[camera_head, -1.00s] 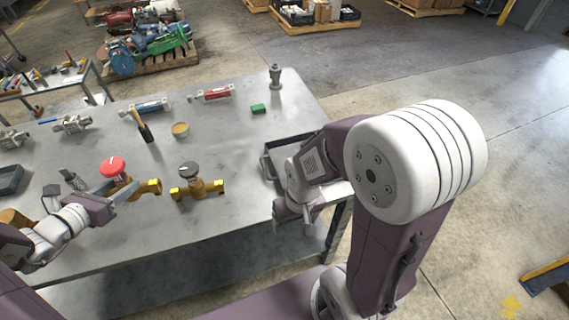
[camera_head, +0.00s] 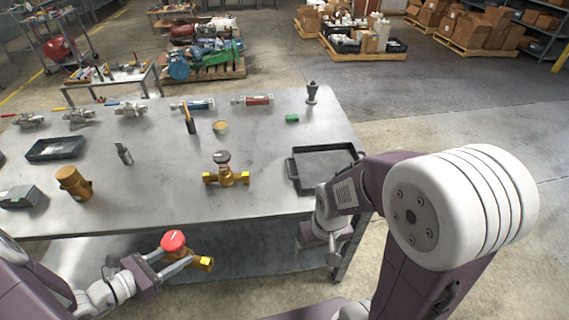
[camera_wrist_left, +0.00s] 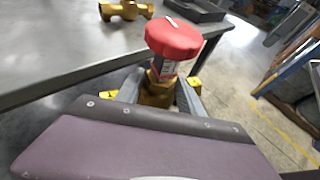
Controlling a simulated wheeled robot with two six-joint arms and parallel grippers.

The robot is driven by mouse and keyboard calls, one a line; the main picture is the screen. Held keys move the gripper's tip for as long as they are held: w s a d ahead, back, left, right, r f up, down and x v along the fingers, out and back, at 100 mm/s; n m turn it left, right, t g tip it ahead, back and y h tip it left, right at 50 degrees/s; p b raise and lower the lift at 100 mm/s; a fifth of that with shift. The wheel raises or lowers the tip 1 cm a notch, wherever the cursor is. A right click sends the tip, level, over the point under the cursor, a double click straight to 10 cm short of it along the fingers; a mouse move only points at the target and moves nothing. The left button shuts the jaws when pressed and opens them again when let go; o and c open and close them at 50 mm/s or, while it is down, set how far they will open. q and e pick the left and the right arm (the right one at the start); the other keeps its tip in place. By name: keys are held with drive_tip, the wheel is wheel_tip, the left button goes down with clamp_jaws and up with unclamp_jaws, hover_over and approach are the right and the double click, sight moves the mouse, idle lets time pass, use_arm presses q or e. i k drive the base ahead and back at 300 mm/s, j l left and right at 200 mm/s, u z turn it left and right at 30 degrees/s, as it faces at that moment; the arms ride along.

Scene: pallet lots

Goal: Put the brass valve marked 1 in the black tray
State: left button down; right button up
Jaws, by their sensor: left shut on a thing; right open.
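A brass valve with a red knob (camera_head: 173,241) is in my left gripper (camera_head: 178,262), whose fingers are shut on its body. It is held in front of the table's near edge. The left wrist view shows the red knob (camera_wrist_left: 173,38) with a short white mark on top, and brass between the fingers (camera_wrist_left: 160,92). A second brass valve with a black knob (camera_head: 226,176) stands on the table; its mark is too small to read. A black tray (camera_head: 292,172) lies at the table's right end, looking empty. My right gripper (camera_head: 325,255) is open beside the table's front right edge.
Another dark tray (camera_head: 33,154) lies at the left of the grey table (camera_head: 150,205). The middle front of the table is clear.

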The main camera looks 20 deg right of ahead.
sight(329, 167)
drive_tip(key=l+u, duration=0.1)
drive_tip(key=l, duration=0.5)
drive_tip(key=k+l+u, duration=0.1)
drive_tip(key=l, duration=0.45)
drive_tip(key=k+l+u, duration=0.1)
drive_tip(key=l, duration=0.5)
drive_tip(key=k+l+u, duration=0.1)
drive_tip(key=l, duration=0.45)
